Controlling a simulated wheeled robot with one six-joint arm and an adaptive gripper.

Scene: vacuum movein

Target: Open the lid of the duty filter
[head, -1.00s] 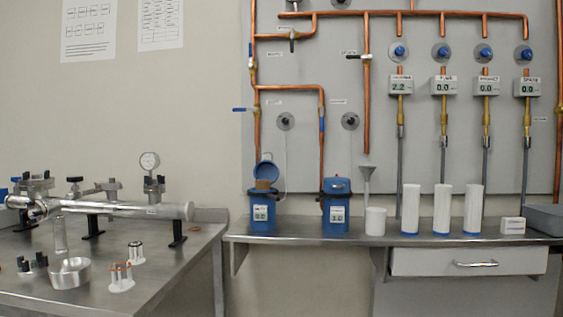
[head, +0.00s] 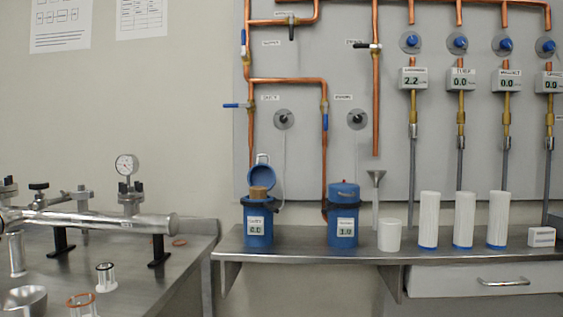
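Two blue filter canisters stand on the steel wall shelf in the head view. The left canister (head: 257,224) sits below the pipe label that seems to read DUTY, and its own label looks the same. Its blue lid (head: 262,178) is swung up and tilted back, and a brown filter element (head: 258,193) shows in the open top. My gripper is not in view.
The steel shelf (head: 300,254) also holds a funnel stand (head: 376,190), a white cup (head: 389,236) and several white cylinders (head: 463,220). At left, a bench (head: 190,243) carries a metal tube assembly (head: 100,221) with a gauge. Copper pipes run on the wall panel.

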